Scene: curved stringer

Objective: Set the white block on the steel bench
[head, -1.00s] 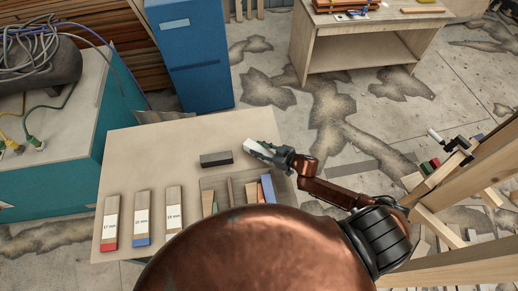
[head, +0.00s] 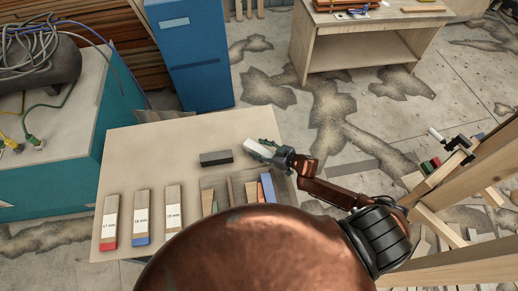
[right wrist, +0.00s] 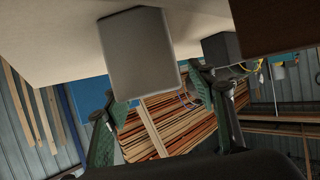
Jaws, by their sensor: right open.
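The white block (head: 257,149) is at the far right part of the pale bench top (head: 140,160). My right gripper (head: 268,148) is open at the block, coming from the right. In the right wrist view the block (right wrist: 142,58) shows as a large grey-white box against the bench top (right wrist: 50,40), which appears upside down. The open fingers (right wrist: 158,118) are spread to either side of the block's near end; whether they touch it I cannot tell. My left gripper is not in view.
A dark block (head: 216,158) lies just left of the white one. The bench's back left is bare.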

